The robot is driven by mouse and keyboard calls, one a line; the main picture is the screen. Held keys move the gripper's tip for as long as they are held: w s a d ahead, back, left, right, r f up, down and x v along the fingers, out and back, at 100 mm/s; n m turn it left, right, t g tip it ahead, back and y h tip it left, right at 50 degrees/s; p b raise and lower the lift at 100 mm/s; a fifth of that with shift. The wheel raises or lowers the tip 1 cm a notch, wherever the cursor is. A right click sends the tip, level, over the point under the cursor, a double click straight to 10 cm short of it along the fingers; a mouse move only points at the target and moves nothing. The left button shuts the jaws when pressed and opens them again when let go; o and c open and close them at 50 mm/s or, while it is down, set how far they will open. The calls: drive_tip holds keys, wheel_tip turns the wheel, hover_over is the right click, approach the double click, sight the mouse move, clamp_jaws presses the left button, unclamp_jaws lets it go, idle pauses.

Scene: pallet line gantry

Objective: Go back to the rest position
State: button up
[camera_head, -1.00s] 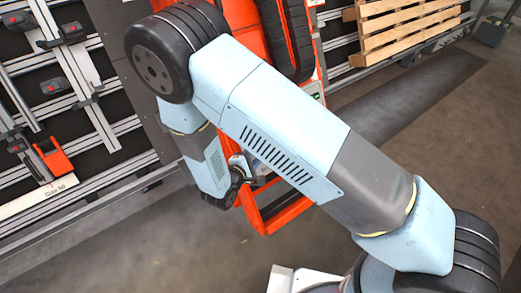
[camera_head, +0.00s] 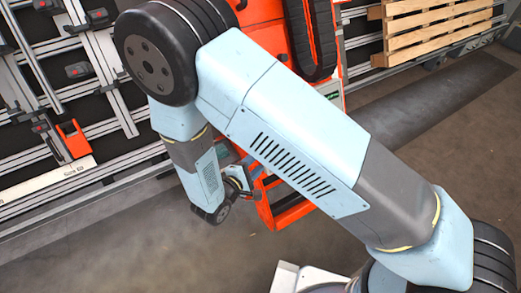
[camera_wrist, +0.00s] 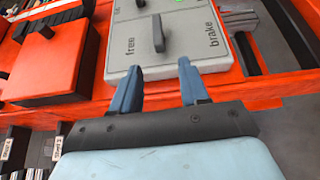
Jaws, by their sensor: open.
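My gripper (camera_wrist: 160,67) is open and empty in the wrist view, with its two blue fingers apart. The fingertips point at the lower edge of a grey control panel (camera_wrist: 197,58) marked "free" and "brake". A grey lever (camera_wrist: 158,34) stands on this panel, beyond the fingertips and clear of them. In the head view my arm crosses the picture and folds down, with my gripper (camera_head: 248,186) low beside the orange machine frame (camera_head: 292,212). Its fingers are small and partly hidden there.
An orange box (camera_wrist: 50,62) sits left of the panel. In the head view a rack of metal rails (camera_head: 105,75) with an orange clamp (camera_head: 72,139) stands at left. A wooden pallet (camera_head: 430,25) is at upper right. Floor (camera_head: 130,250) is open at lower left.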

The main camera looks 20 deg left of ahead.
drive_tip(key=w+d+r+m+g+h, duration=0.2)
drive_tip(key=w+d+r+m+g, duration=0.2)
drive_tip(key=d+r, duration=0.4)
drive_tip(key=w+d+r+m+g+h, duration=0.1)
drive_tip(key=w+d+r+m+g, duration=0.25)
drive_tip(key=d+r, duration=0.45)
drive_tip(key=w+d+r+m+g+h, duration=0.2)
drive_tip(key=w+d+r+m+g, duration=0.15)
drive_tip(key=d+r, duration=0.4)
drive_tip(key=s+d+r+m+y, duration=0.4)
drive_tip(key=s+d+r, duration=0.3)
drive_tip(key=d+r, duration=0.2)
drive_tip(key=s+d+r+m+t+y, duration=0.1)
drive_tip(key=s+d+r+m+y, duration=0.4)
drive_tip(key=s+d+r, duration=0.2)
drive_tip(key=shift+s+d+r+t, duration=0.2)
drive_tip(key=shift+d+r+t, duration=0.1)
drive_tip(key=shift+d+r, duration=1.3)
drive_tip(key=shift+a+r, duration=0.3)
